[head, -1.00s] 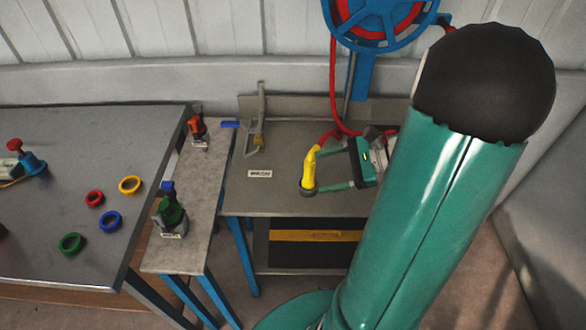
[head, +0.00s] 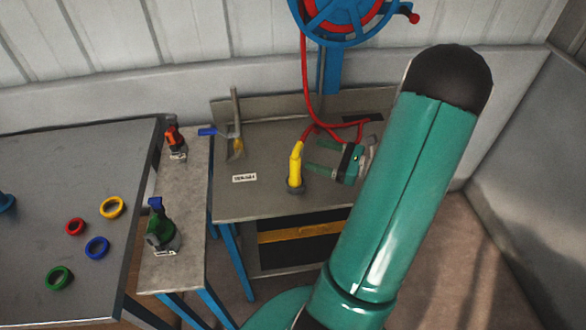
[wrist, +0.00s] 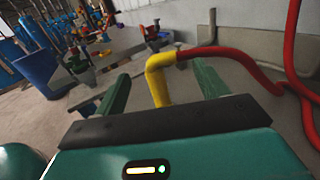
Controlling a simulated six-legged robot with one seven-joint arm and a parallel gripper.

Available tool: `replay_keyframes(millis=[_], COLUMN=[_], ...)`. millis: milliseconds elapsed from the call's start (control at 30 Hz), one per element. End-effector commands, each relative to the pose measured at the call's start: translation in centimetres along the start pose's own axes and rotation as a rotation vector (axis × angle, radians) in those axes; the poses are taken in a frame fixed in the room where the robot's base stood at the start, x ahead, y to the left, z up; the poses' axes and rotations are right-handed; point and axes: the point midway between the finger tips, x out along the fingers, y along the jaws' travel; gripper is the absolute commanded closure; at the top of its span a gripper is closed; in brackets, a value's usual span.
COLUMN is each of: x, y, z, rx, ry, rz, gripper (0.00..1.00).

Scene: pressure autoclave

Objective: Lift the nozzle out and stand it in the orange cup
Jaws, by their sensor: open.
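The yellow nozzle (head: 295,166) stands upright on the grey wash bench, its lower end in a small dark grey base. A red hose runs from its bent top. My gripper (head: 312,156) is open just right of the nozzle in the head view. In the wrist view the nozzle (wrist: 159,80) shows between the two green fingers of my gripper (wrist: 162,88), with a gap on each side. I cannot tell whether its lower part is between them. I cannot make out an orange cup for certain; a red-orange item (head: 174,139) stands on the narrow bench.
A green bottle-like item (head: 160,230) stands on the narrow bench. A brush-like tool (head: 236,140) is at the wash bench's back left. The red hose (head: 306,80) hangs from a blue reel (head: 345,20). Several coloured rings lie on the left table (head: 80,165).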

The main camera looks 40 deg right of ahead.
Motion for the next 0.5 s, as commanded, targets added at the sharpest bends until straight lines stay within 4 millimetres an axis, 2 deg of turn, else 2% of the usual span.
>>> replay_keyframes(millis=[100,367,500], x=[2.2,4.3,6.3], y=[0.1,0.2,0.3], z=[0.0,0.0,-0.1], rx=[-0.001,-0.001,0.0], ry=[0.0,0.001,0.0], rz=[0.003,0.004,0.007], gripper=[0.27,0.27,0.27])
